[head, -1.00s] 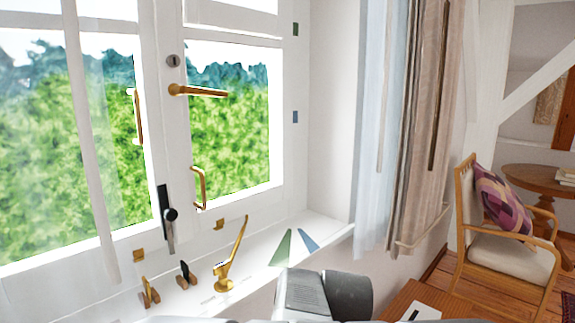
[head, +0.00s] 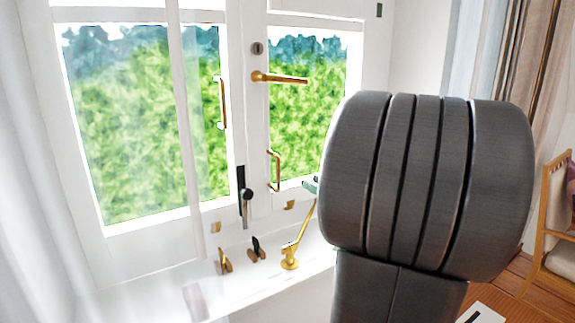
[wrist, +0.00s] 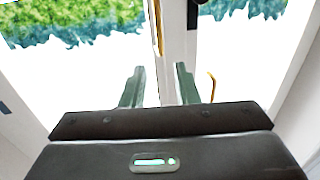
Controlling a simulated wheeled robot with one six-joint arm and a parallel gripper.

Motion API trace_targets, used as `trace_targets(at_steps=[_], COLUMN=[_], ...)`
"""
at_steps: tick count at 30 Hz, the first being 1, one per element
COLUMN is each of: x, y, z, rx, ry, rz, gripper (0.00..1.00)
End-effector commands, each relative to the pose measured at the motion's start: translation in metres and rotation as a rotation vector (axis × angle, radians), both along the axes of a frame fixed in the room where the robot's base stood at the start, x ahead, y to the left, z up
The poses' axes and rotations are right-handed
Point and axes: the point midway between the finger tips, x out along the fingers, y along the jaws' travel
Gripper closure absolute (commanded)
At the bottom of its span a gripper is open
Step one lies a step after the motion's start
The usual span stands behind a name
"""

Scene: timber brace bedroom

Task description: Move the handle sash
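The window's right sash (head: 259,125) has a white frame. It carries a brass lever handle (head: 280,78), which points right, and a brass pull (head: 273,170) lower down. The left sash (head: 237,70) has its own brass pull (head: 222,102). The sashes look closed. My gripper (wrist: 160,80) shows two grey-green fingers, spread apart with nothing between them. The white window frame shows beyond the gap, and a thin brass piece (wrist: 212,88) is right of the right finger. In the head view my dark arm hides most of the gripper; a fingertip (head: 310,186) shows right of the lower pull.
A black bolt (head: 243,195) sits at the bottom between the sashes. The sill (head: 170,285) holds a brass stay (head: 298,245) and small wooden-and-metal catches (head: 225,262). A curtain (head: 505,60) hangs at the right, with a chair (head: 558,215) beyond it.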

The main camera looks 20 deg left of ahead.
Motion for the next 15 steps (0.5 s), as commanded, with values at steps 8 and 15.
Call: trace_targets(at_steps=[8,15], x=[0.014,0.039], y=[0.024,0.067], z=[0.004,0.005], rx=[0.006,0.005], ry=[-0.008,-0.005], rz=[0.004,0.004], gripper=[0.72,0.72])
